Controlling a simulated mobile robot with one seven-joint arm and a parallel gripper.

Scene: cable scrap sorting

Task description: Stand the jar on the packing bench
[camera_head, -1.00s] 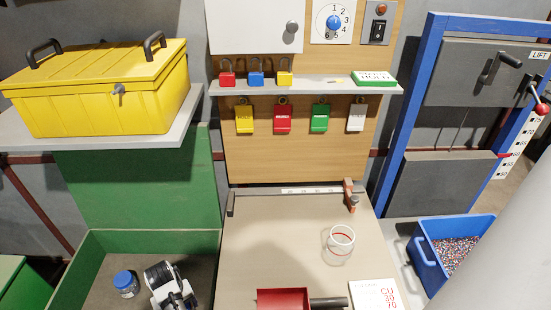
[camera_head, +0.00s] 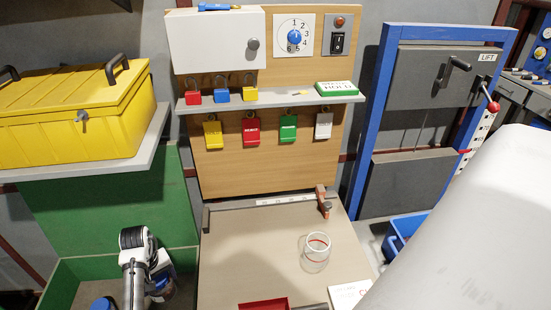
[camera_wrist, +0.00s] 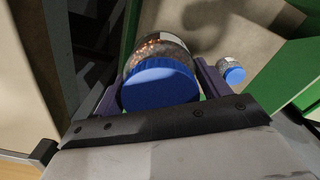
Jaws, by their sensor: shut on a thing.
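A clear jar with a blue lid (camera_wrist: 160,86) and coppery bits inside sits between the two fingers of my gripper (camera_wrist: 157,80) in the wrist view. The gripper is shut on it, and the lid faces the wrist camera. In the head view my gripper (camera_head: 158,284) is over the green-walled bin at lower left, with a bit of blue showing by it; the rest of the jar is hidden there. The beige bench top (camera_head: 250,235) stands right of the bin. I cannot tell whether this is the packing bench.
A second blue-lidded jar (camera_wrist: 232,72) stands in the green bin (camera_head: 62,280). The bench holds a clear glass vessel (camera_head: 316,252), a red tray (camera_head: 264,304) and a white card (camera_head: 348,294); its middle is clear. A yellow toolbox (camera_head: 75,115) sits on a shelf above the bin.

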